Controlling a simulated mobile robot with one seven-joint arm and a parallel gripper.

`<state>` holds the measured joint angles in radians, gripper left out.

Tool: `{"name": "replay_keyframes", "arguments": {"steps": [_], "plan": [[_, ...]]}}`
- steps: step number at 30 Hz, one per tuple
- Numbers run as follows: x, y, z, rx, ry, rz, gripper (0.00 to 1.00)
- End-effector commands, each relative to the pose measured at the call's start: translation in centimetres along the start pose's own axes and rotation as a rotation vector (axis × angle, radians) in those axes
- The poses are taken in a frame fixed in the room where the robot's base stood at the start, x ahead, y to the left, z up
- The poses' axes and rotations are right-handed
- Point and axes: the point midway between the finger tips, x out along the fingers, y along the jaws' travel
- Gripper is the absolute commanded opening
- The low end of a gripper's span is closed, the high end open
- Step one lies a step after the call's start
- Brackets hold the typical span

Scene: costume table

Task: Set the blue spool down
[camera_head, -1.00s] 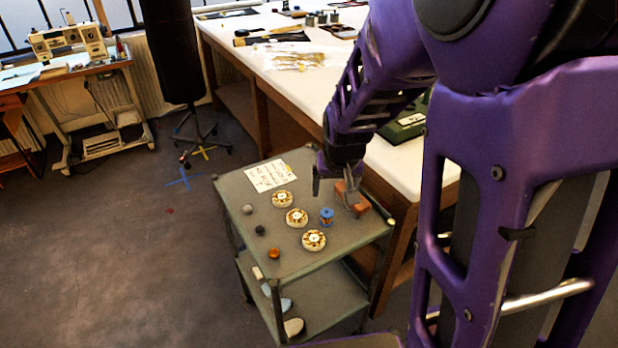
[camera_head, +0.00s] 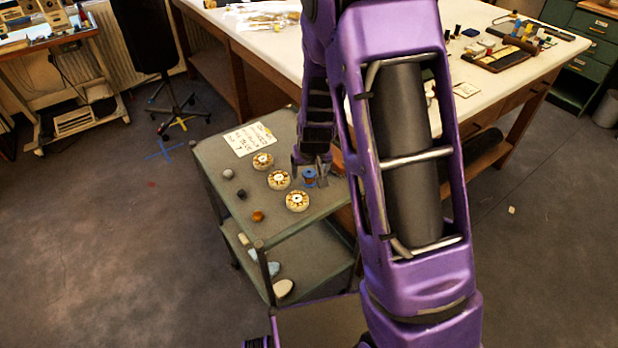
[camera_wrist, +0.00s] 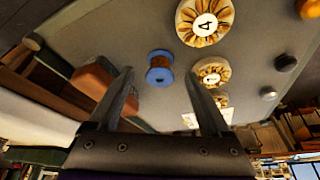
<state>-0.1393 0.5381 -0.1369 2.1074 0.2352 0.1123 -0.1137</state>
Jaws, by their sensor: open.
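The blue spool (camera_head: 309,178), with a brown wound middle, stands on the grey top of a cart (camera_head: 240,205). It also shows in the wrist view (camera_wrist: 160,68), between the lines of my two fingers. My gripper (camera_head: 311,162) is open and empty, pointing down at the spool; its fingers also show in the wrist view (camera_wrist: 159,75). The fingers are apart from the spool on both sides in that view. I cannot tell whether the tips are around it or still above it.
Several round numbered discs (camera_head: 297,201) lie left of the spool. An orange-brown block (camera_wrist: 92,84) lies beside my left finger in the wrist view. A paper note (camera_head: 250,139) and small pebbles (camera_head: 228,174) are on the cart. A white table (camera_head: 265,45) stands behind.

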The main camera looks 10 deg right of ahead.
Motion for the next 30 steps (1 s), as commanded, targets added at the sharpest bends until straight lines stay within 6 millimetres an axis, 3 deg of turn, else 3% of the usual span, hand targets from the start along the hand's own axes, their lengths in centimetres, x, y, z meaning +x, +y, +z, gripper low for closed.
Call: {"name": "replay_keyframes", "arguments": {"steps": [3, 11, 25, 30], "plan": [[1.23, 0.03, 0.10, 0.001, -0.002, 0.000, 0.82], [1.42, 0.01, 0.01, 0.000, 0.000, 0.000, 0.82], [1.40, 0.00, 0.03, 0.000, 0.000, 0.000, 0.00], [1.39, 0.00, 0.02, 0.000, 0.000, 0.000, 0.00]]}}
